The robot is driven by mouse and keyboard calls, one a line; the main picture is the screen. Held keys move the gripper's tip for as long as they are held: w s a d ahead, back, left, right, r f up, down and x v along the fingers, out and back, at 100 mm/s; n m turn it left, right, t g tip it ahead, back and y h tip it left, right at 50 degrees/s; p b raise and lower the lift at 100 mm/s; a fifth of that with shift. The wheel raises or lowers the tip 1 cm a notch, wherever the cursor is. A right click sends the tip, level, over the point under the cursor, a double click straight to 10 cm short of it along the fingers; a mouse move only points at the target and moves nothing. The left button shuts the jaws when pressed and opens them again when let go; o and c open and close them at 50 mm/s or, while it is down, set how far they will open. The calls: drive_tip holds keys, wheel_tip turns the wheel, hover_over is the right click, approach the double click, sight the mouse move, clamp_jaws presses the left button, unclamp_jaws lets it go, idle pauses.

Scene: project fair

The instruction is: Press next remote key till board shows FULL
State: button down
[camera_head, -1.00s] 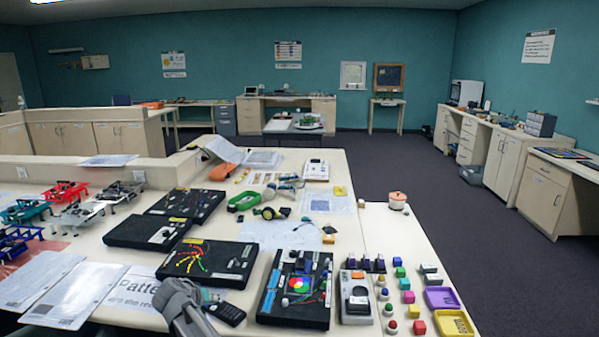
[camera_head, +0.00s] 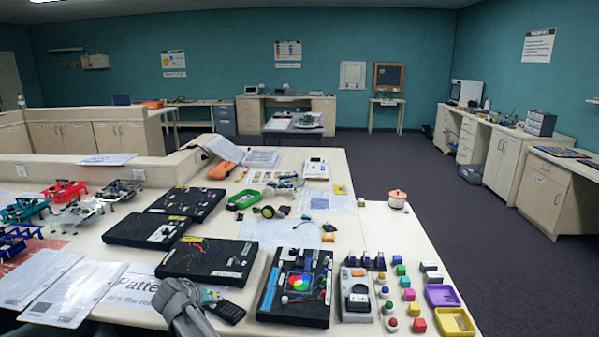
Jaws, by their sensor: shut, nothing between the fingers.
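A black remote (camera_head: 230,311) lies on the table at the lower middle-left, beside a black board (camera_head: 207,262). That board has small parts and a faint line of yellow and red; no lit pattern or word is readable on it. My gripper (camera_head: 207,300) is at the lower left, seen from behind as a grey shape, shut and empty. Its end is close to the left end of the remote; I cannot tell whether it touches. It hides part of the table there. The remote's keys are too small to read.
A board with a colour wheel (camera_head: 297,288) stands right of the remote, and a grey device (camera_head: 358,294) beyond it. Coloured blocks and yellow (camera_head: 454,322) and purple trays (camera_head: 441,296) are farther right. Printed sheets (camera_head: 80,290) lie at left.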

sight(212, 307)
drive_tip(key=shift+f, duration=0.15)
drive_tip(key=shift+r, duration=0.2)
idle(0.3)
drive_tip(key=shift+r+p, duration=0.45)
drive_tip(key=shift+p, duration=0.05)
drive_tip(key=shift+r, duration=0.1)
wheel_tip(212, 307, up, 6)
drive_tip(key=p, duration=0.6)
drive_tip(key=shift+s, duration=0.1)
idle(0.9)
